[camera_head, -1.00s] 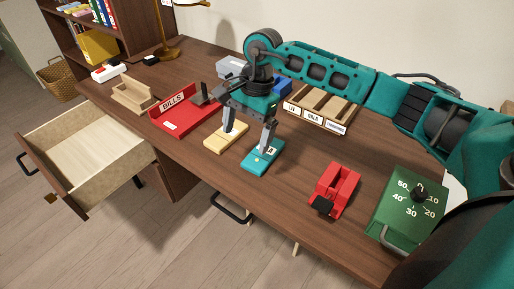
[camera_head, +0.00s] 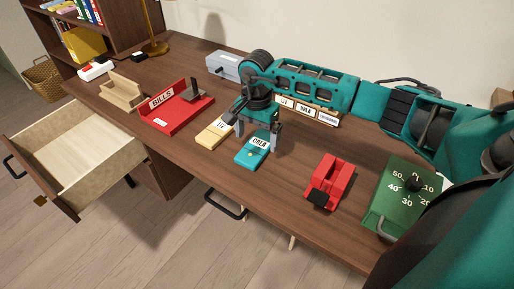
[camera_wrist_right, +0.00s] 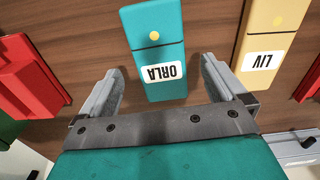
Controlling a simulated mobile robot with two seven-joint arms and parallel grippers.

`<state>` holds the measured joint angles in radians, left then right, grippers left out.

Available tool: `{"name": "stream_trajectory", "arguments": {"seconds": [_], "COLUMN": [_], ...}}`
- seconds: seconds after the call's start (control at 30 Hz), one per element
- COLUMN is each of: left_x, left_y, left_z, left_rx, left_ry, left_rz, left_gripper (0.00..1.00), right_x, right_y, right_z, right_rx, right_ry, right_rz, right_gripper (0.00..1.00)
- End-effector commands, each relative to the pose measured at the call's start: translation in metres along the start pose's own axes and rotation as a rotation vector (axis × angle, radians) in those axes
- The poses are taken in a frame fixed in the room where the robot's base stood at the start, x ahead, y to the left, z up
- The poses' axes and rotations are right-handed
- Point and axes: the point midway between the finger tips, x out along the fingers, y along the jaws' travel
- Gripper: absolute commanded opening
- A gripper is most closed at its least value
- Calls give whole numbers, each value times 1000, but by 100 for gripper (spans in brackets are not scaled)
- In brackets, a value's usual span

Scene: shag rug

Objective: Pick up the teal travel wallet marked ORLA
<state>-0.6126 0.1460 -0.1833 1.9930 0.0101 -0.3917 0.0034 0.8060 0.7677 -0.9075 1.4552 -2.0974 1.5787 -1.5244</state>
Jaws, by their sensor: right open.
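The teal travel wallet marked ORLA (camera_head: 251,150) lies flat on the desk. A yellow wallet marked LIV (camera_head: 214,132) lies beside it on the left. My right gripper (camera_head: 258,134) is open over the ORLA wallet's far end, empty. In the right wrist view the ORLA wallet (camera_wrist_right: 154,45) reaches between the two spread fingers (camera_wrist_right: 160,90), with a gap on each side. The LIV wallet (camera_wrist_right: 264,42) is just outside the right-hand finger there. I cannot tell the fingers' exact height above the desk. My left gripper is not in view.
A red tray marked BILLS (camera_head: 178,112) is to the left. A red block-shaped object (camera_head: 330,180) and a green timer (camera_head: 402,195) are to the right. A wooden rack with name labels (camera_head: 306,112) stands behind my arm. An open drawer (camera_head: 70,160) juts out at left.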

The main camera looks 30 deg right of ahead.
Motion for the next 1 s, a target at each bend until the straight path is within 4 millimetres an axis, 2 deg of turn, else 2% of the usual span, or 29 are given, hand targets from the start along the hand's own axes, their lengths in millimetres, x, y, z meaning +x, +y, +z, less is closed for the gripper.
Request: {"name": "stream_trajectory", "arguments": {"seconds": [0.03,0.13,0.4,1.0], "left_x": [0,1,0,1], "left_y": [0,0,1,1], "left_z": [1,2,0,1], "left_rx": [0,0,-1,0], "left_ry": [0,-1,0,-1], "left_rz": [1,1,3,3], "left_gripper": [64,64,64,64], "right_x": [11,24,28,28], "right_y": [1,1,0,0], "right_z": [0,0,0,-1], "right_rx": [2,1,1,1], "right_ry": [-2,-2,0,0], "right_rz": [3,3,-1,0], "right_gripper": [98,98,98,40]}}
